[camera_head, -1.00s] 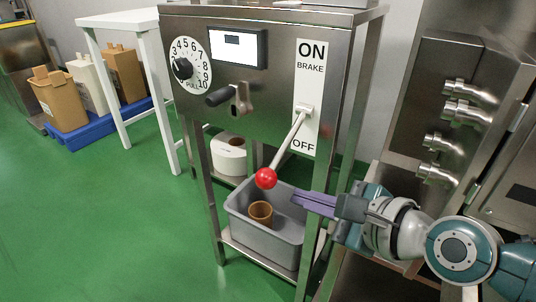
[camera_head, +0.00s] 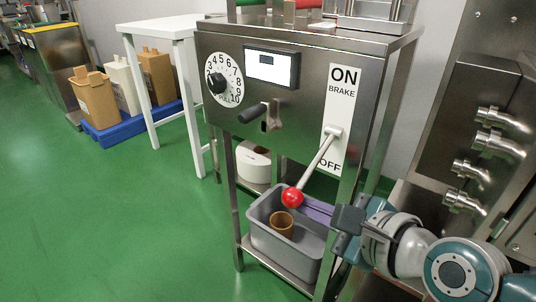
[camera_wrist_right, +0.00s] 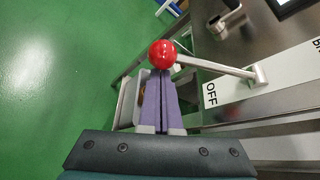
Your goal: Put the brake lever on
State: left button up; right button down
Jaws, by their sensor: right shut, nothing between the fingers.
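The brake lever (camera_head: 314,166) is a pale rod with a red ball knob (camera_head: 292,197), set on a white plate (camera_head: 339,119) marked ON at the top, BRAKE, and OFF at the bottom. It slants down toward the OFF end. My right gripper (camera_head: 304,206) has its purple fingers shut and empty, with the tips close beside or below the red knob. In the right wrist view the knob (camera_wrist_right: 162,54) is just beyond the shut fingertips (camera_wrist_right: 160,76); I cannot tell whether they touch. My left gripper is not in view.
The steel machine has a numbered dial (camera_head: 223,81), a small screen (camera_head: 272,67) and a black handle (camera_head: 252,112). Below the lever is a grey bin (camera_head: 262,228) with a brown cup (camera_head: 283,224). Steel pipes (camera_head: 497,118) stick out at the right. Green floor is open at the left.

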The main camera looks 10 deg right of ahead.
jog(key=shift+s+a+r+p, duration=0.1)
jog(key=shift+r+p, duration=0.25)
jog(key=shift+r, duration=0.15)
notch_tip(320, 180, up, 11)
jog(key=m+g+y+p, duration=0.3)
jog(key=m+y+p, duration=0.1)
jog(key=p, duration=0.9)
jog(key=shift+s+a+m+g, duration=0.3)
jog(key=shift+a+m, duration=0.1)
jog(key=shift+m, duration=0.2)
jog(key=shift+r, duration=0.1)
